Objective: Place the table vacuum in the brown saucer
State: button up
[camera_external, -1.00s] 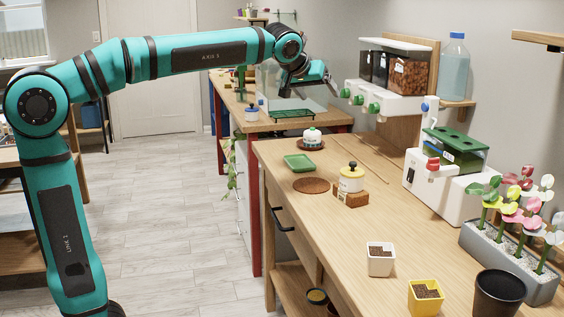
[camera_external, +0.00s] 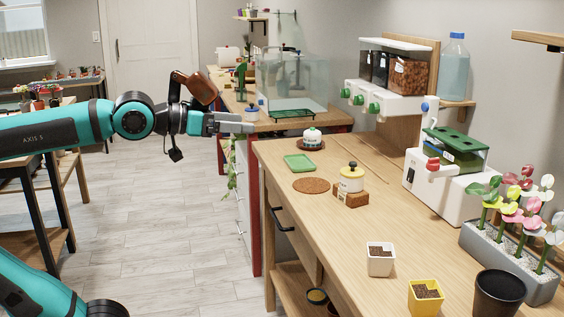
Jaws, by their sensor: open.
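My gripper (camera_external: 240,124) is open and empty, pointing right in mid-air at the left of the benches. A small blue-and-white domed thing (camera_external: 252,112) shows just behind its fingers on the far bench. A yellow-and-white domed thing with a black knob (camera_external: 351,180) stands on a brown block (camera_external: 350,199) on the near bench. A white domed thing with a dark band (camera_external: 312,135) sits on a dark reddish-brown saucer (camera_external: 310,146). A flat brown disc (camera_external: 311,185) lies bare left of the yellow thing. I cannot tell for sure which domed thing is the table vacuum.
A green tray (camera_external: 299,163) lies by the brown disc. White and yellow pots (camera_external: 381,260), (camera_external: 426,297), a black pot (camera_external: 498,294) and a flower planter (camera_external: 510,257) fill the near right. A glass tank (camera_external: 291,82) stands on the far bench. The near bench's middle is clear.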

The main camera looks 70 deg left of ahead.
jog(key=s+d+f+m+t+h, duration=0.1)
jog(key=s+d+f, duration=0.1)
jog(key=s, duration=0.4)
jog(key=shift+f+m+t, duration=0.3)
jog(key=shift+f, duration=0.05)
jog(key=shift+d, duration=0.1)
dwell(0.6)
